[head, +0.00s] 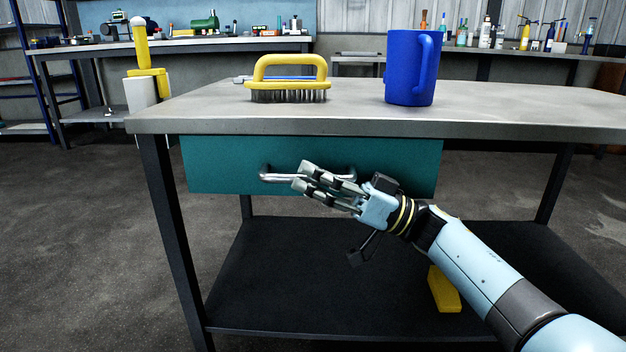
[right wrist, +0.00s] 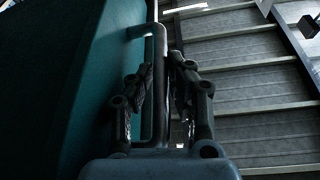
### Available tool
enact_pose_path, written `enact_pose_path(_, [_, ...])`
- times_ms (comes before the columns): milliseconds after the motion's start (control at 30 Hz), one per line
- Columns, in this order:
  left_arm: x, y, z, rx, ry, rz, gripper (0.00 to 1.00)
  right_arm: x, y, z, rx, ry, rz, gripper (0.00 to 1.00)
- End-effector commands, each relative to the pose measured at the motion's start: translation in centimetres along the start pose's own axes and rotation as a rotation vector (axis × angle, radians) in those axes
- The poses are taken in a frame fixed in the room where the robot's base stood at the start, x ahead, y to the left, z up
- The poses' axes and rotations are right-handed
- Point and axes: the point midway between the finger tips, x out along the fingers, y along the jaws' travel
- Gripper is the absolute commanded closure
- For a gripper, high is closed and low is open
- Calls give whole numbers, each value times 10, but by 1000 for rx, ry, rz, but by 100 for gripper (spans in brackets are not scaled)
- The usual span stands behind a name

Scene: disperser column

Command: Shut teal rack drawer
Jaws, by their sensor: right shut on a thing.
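The teal drawer (head: 225,162) is under the grey tabletop (head: 200,112). Its front's upper edge sits right below the table edge, and no drawer interior shows. A silver bar handle (head: 270,176) runs across its front. My right gripper (head: 302,177) reaches in from the lower right and is shut on the handle bar. In the right wrist view, the bar (right wrist: 160,80) passes between the fingers (right wrist: 166,90), with the teal drawer front (right wrist: 95,80) at left. The fingers hide part of the handle. My left gripper is not in view.
On the tabletop are a yellow-handled brush (head: 290,90) and a blue mug (head: 408,68). A yellow object (head: 444,290) lies on the dark lower shelf (head: 300,290). Table legs (head: 172,240) flank the drawer. The floor in front at left is clear.

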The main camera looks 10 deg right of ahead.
Motion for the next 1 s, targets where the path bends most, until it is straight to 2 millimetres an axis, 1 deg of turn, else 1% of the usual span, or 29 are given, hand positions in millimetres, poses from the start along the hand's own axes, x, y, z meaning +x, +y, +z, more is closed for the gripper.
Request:
enact_pose_path(33, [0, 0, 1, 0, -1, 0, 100, 0, 4, -1, -3, -1, 12, 100])
enact_pose_path(100, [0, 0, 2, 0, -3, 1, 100, 0, 4, -1, -4, -2, 12, 100])
enact_pose_path(133, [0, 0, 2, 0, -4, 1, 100, 0, 4, -1, -4, -2, 12, 83])
enact_pose_path(200, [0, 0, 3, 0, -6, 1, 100, 0, 4, -2, -4, -1, 12, 75])
enact_pose_path(400, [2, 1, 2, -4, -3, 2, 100, 0, 4, -2, -4, -1, 11, 75])
enact_pose_path(500, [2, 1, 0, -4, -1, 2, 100, -6, 4, -1, -4, -2, 11, 75])
enact_pose_path(567, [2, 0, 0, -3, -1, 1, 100, -14, 4, -1, -4, -4, 12, 75])
enact_pose_path(633, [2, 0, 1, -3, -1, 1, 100, -26, 4, -1, -3, -5, 13, 75])
enact_pose_path(900, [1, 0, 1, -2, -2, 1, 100, -88, 2, 0, -1, -6, 12, 75])
enact_pose_path(1000, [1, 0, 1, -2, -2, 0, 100, -104, 2, -1, -2, -4, 11, 75])
